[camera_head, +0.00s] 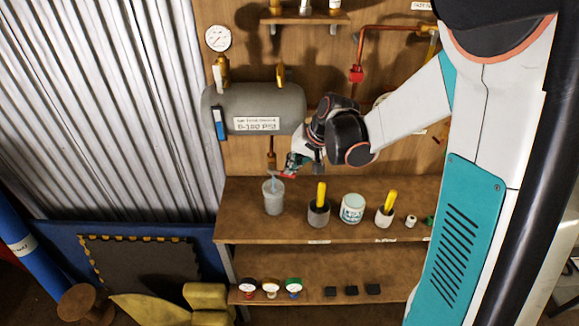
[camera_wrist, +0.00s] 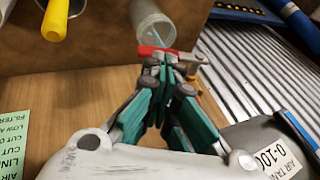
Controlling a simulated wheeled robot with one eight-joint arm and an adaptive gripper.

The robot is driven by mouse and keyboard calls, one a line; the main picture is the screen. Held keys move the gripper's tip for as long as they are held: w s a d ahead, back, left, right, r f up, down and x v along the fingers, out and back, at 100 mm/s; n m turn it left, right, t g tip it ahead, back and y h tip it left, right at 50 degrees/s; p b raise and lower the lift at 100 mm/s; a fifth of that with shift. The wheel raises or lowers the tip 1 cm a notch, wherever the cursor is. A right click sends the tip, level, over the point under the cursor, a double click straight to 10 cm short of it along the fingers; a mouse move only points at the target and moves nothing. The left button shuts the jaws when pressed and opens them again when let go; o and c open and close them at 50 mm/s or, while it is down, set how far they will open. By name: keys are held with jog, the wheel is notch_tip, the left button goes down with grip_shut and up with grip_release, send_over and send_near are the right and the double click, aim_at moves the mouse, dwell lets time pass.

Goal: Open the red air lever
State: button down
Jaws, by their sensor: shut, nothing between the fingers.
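The red lever (camera_head: 284,175) is under the grey air tank, at the foot of a copper pipe, above the front shelf. In the wrist view, the red lever (camera_wrist: 150,50) lies across and just beyond my fingertips, partly hidden by them. My gripper (camera_head: 290,166) is beside the lever, with its teal fingers closed together and empty. In the wrist view, the fingertips of my gripper (camera_wrist: 172,62) overlap the lever; I cannot tell whether they touch it.
A translucent cup (camera_head: 273,197) stands on the shelf (camera_head: 250,225) just below the lever. Yellow-handled tools in pots and a white jar (camera_head: 352,208) stand to the right. The grey tank (camera_head: 262,103) is above left. A red valve handle (camera_head: 356,74) is on the upper pipe.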

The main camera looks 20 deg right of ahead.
notch_tip(320, 180, down, 7)
jog(key=a+m+t+y+b, duration=0.1)
jog(key=t+y+b, duration=0.2)
jog(key=b, duration=0.9)
jog(key=shift+w+y+b, duration=0.2)
jog(key=shift+y+b, duration=0.15)
jog(key=shift+y, duration=1.45)
jog(key=shift+a, duration=0.15)
jog(key=v, duration=1.2)
jog(key=shift+w, duration=0.1)
